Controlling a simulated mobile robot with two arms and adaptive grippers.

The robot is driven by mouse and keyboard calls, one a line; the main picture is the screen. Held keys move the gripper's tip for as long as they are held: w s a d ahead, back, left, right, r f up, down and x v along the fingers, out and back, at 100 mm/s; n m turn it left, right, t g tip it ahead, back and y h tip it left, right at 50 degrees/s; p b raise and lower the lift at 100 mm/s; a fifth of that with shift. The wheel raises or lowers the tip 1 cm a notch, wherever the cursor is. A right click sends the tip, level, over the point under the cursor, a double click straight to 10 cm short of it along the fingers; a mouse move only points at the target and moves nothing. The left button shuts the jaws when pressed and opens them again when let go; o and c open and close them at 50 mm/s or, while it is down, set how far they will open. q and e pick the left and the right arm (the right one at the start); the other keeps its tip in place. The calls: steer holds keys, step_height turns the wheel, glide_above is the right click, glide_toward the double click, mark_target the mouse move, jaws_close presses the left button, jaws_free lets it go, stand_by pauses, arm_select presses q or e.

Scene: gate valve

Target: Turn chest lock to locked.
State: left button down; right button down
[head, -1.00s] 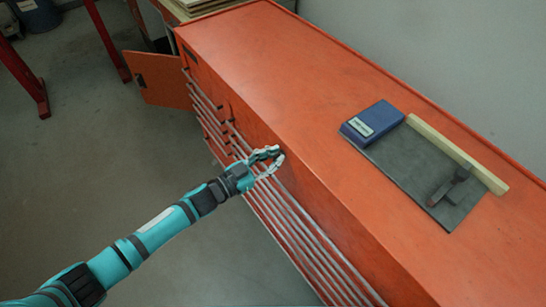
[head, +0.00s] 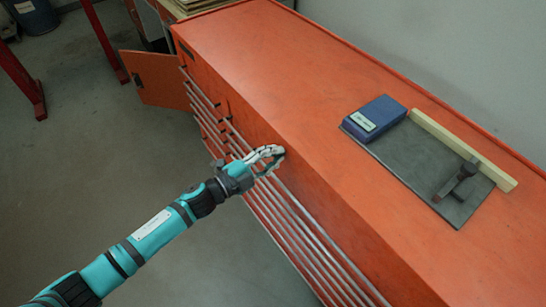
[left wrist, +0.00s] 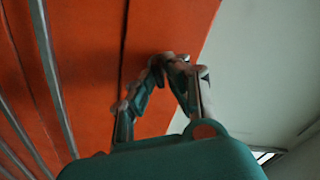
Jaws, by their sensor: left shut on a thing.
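The orange tool chest (head: 270,70) runs diagonally across the head view, its front lined with long metal drawer rails. My left gripper (head: 274,157) is at the upper part of the chest front, just below the top edge. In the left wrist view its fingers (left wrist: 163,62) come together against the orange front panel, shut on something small. The fingers hide the thing between them, so I cannot make out the lock or which way it points. My right gripper is not in view.
On the chest top lie a blue box (head: 379,115), a dark grey plate (head: 415,160), a wooden strip (head: 462,148) and a dark tool (head: 457,180). An orange door (head: 158,78) stands open at the far end.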

arm_select(q)
steer(key=m, duration=0.2)
steer(key=m+b, duration=0.1)
steer(key=m, duration=0.1)
steer(key=m+b, duration=0.1)
steer(key=m, duration=0.1)
steer(key=shift+f, duration=0.25)
stand_by(0.5)
steer(key=c, duration=1.5)
jaws_free()
steer(key=shift+o, duration=0.3)
steer(key=v, duration=1.2)
